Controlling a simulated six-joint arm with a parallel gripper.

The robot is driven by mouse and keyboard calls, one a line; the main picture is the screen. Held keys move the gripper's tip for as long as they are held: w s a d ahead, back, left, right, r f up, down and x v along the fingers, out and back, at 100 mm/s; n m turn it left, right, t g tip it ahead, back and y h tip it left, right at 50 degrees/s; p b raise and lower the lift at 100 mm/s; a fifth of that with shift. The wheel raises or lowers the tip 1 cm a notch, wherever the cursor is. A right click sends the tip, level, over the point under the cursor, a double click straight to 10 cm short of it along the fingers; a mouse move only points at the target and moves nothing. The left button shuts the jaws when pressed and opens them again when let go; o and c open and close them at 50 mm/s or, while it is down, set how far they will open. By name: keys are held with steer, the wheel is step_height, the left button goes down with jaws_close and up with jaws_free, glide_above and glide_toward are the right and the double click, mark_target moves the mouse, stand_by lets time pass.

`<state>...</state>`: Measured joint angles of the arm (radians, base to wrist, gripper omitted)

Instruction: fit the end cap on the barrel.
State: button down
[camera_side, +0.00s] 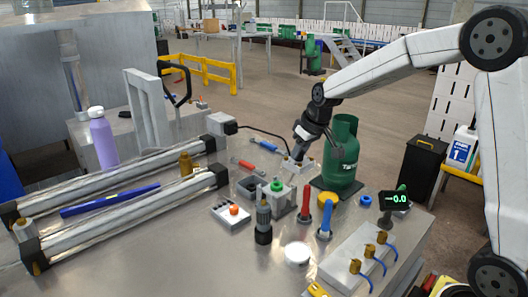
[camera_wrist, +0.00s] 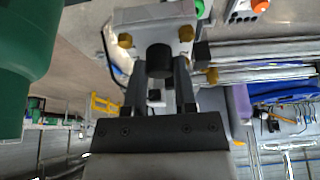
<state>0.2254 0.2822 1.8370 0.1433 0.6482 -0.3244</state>
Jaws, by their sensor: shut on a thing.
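My gripper (camera_side: 297,150) is at the middle of the bench, pointing down, beside the green gas bottle. In the wrist view my gripper (camera_wrist: 159,72) has its two dark fingers closed around the dark round boss of a pale metal block with brass bolts, which looks like the end cap (camera_wrist: 150,18). In the side view the end cap (camera_side: 294,171) is small and partly hidden by the gripper. Two long silver cylinder bodies with black end blocks lie at left; the nearer one (camera_side: 130,216) may be the barrel, but I cannot tell which part it is.
A grey fixture with a green knob (camera_side: 277,185) stands just below the gripper. A red-handled tool (camera_side: 305,203), a blue-handled tool (camera_side: 326,218) and the green gas bottle (camera_side: 341,155) stand close by. A purple bottle (camera_side: 102,140) is at left.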

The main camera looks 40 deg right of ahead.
steer(key=w+a, duration=0.3)
steer(key=a, duration=0.1)
steer(key=shift+w+a+r, duration=0.1)
steer(key=shift+w+a, duration=0.1)
steer(key=shift+w, duration=0.15)
steer(key=shift+f, duration=0.2)
steer(key=shift+f, duration=2.5)
steer(key=shift+f, duration=0.7)
stand_by(0.9)
steer(key=shift+c, duration=1.7)
jaws_free()
steer(key=shift+o, duration=0.3)
